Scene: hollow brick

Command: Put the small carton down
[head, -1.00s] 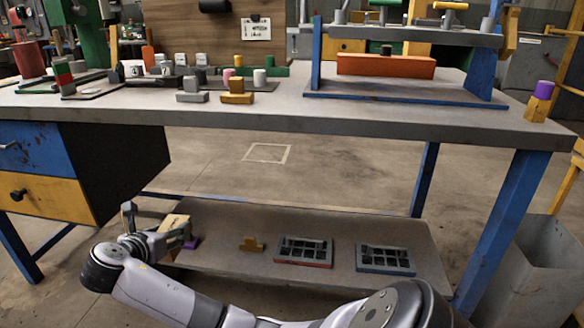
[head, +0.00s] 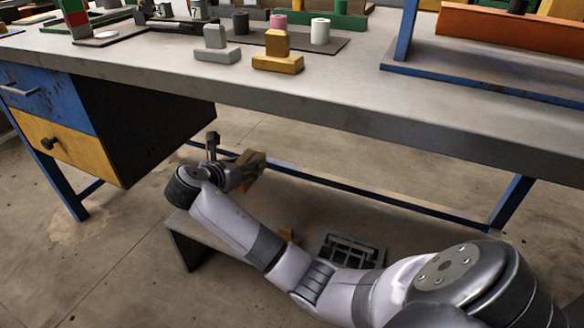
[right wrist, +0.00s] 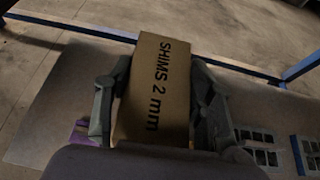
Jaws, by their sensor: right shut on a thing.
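The small carton (right wrist: 157,88) is a brown box printed "SHIMS 2 mm". In the right wrist view it stands between the two grey fingers of my right gripper (right wrist: 155,105), which are shut on its sides. In the head view my right gripper (head: 245,172) is below the tabletop's front edge, near the left end of the lower shelf (head: 190,248). The carton shows there only as a small tan patch (head: 257,160), mostly hidden by the gripper. The wrist view shows shelf surface below the carton; their gap is unclear. My left gripper is out of view.
On the lower shelf are a purple thing (right wrist: 82,134), a yellow block (head: 288,236) and a dark slotted tray (head: 350,252). A blue rail (head: 370,189) runs behind it. The workbench top (head: 330,95) overhangs, with a drawer unit (head: 75,150) at left.

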